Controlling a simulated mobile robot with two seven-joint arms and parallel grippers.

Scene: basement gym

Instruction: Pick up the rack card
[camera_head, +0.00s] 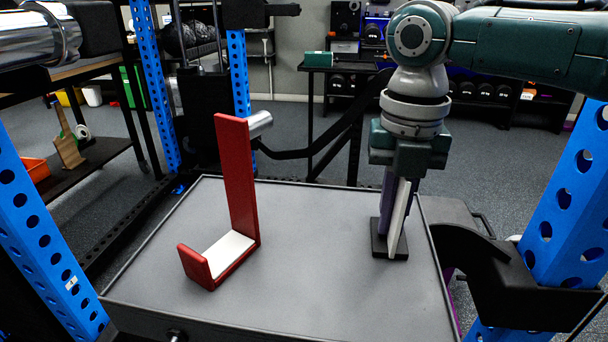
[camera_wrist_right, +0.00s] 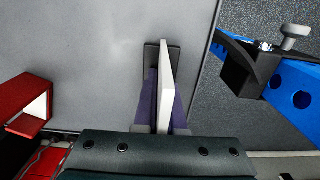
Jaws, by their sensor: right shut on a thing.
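The rack card (camera_head: 399,222) is a thin white upright panel in a small black base (camera_head: 377,246), at the right part of the grey platform top. It also shows in the wrist view (camera_wrist_right: 166,90), seen from above, with its base (camera_wrist_right: 151,52) at the top of it. My right gripper (camera_head: 391,222) points down over the card, its purple fingers on either side. It is shut on the card. The base looks to be on or very near the platform; I cannot tell which. The fingers hide part of the card. My left gripper is not in view.
A red L-shaped holder with a white pad (camera_head: 239,180) stands left on the platform (camera_head: 320,290); it also shows in the wrist view (camera_wrist_right: 28,108). Blue perforated rack posts (camera_head: 563,200) flank the platform, with a black bracket (camera_head: 500,270) at right. The middle is clear.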

